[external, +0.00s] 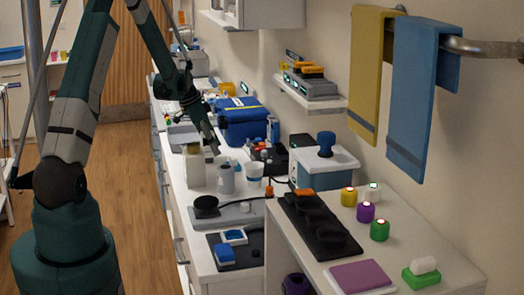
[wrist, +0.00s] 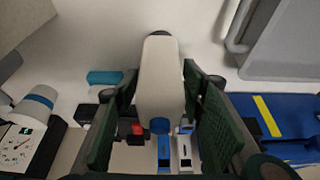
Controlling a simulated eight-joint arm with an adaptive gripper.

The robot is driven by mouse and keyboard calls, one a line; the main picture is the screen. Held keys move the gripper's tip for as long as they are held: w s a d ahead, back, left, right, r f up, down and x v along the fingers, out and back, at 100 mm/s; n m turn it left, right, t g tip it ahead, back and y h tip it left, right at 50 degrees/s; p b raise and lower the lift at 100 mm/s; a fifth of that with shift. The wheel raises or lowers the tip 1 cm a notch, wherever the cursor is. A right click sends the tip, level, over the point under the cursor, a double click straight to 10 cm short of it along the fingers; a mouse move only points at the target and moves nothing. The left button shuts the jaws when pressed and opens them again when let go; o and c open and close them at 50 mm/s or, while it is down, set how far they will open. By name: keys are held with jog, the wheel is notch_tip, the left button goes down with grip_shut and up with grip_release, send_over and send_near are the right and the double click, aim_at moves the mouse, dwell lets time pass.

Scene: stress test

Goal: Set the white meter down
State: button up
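The white meter (wrist: 160,75), a long white rounded body with a blue spot at its lower end, is between the two green fingers of my gripper (wrist: 160,100) in the wrist view. The fingers appear to press on both its sides. In the external view my gripper (external: 213,150) hangs over the far white counter, beside the blue case. The meter is small and hard to make out there. I cannot tell how far its lower end is above the counter.
The blue case (external: 243,120) stands just right of my gripper. A pale box (external: 194,165), a grey cup (external: 226,178) and a white cup (external: 254,172) stand close below. A wall shelf (external: 312,103) overhangs at right. In the wrist view a dial instrument (wrist: 16,146) is at left.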

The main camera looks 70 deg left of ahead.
aim_at(201, 132)
jog(key=shift+r, duration=0.15)
jog(key=shift+p+v, duration=0.3)
jog(key=shift+v, duration=5.7)
jog(key=w+d+r, duration=0.3)
jog(key=d+r, duration=0.2)
jog(key=d, duration=0.7)
jog(key=w+d+r, duration=0.4)
jog(key=d+r, duration=0.2)
jog(key=d, duration=0.6)
jog(key=w+d+r, duration=0.3)
jog(key=d+r, duration=0.2)
jog(key=d, duration=0.7)
jog(key=s+d+r+t, duration=0.1)
jog(key=s+d+r, duration=0.15)
jog(key=d, duration=0.75)
jog(key=s+d+r, duration=0.1)
jog(key=s+d, duration=0.2)
jog(key=d, duration=0.7)
jog(key=s+d+f+t, duration=0.1)
jog(key=s+d+f, duration=0.1)
jog(key=s+d, duration=0.8)
jog(key=d, duration=0.5)
jog(key=shift+t, duration=0.4)
